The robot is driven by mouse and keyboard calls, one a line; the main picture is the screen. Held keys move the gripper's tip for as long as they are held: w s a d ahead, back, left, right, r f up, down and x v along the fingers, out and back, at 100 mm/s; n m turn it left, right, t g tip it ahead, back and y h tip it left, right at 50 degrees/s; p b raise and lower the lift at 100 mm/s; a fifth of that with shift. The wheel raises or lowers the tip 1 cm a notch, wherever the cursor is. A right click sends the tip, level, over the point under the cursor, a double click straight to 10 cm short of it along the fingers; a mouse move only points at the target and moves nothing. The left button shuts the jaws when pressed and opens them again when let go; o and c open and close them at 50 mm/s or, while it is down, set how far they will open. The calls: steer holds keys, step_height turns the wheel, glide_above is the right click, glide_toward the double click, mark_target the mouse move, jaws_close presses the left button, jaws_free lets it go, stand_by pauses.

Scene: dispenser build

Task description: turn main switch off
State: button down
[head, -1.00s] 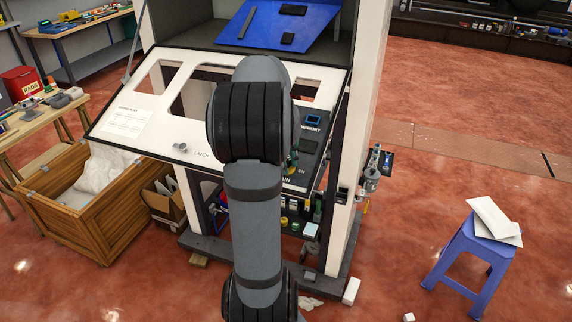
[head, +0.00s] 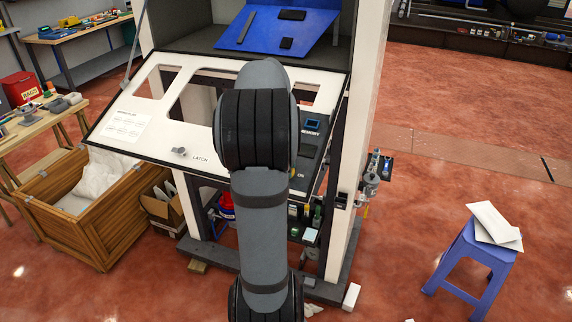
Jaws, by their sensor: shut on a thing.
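A white tilted panel (head: 150,140) with cut-outs is on the front of a tall white cabinet. On its right part is a dark control strip (head: 309,150) with a blue-framed piece above the word MEMORY. A small ON label (head: 299,174) shows lower on this strip, close to the right edge of my arm. The main switch itself is not visible; my arm covers the area beside the ON label. My gripper is hidden behind my own arm, so its jaws and anything in them cannot be seen.
A latch knob (head: 180,152) sits on the panel's lower left. A wooden crate (head: 100,235) stands left of the cabinet, and a blue stool (head: 468,255) with white sheets stands to the right. Open red floor (head: 430,190) lies between cabinet and stool.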

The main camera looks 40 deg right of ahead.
steer(key=c, duration=1.7)
jaws_free()
steer(key=shift+o, duration=0.2)
steer(key=v, duration=1.2)
steer(key=x, duration=1.2)
steer(key=shift+f, duration=0.1)
steer(key=shift+m, duration=0.3)
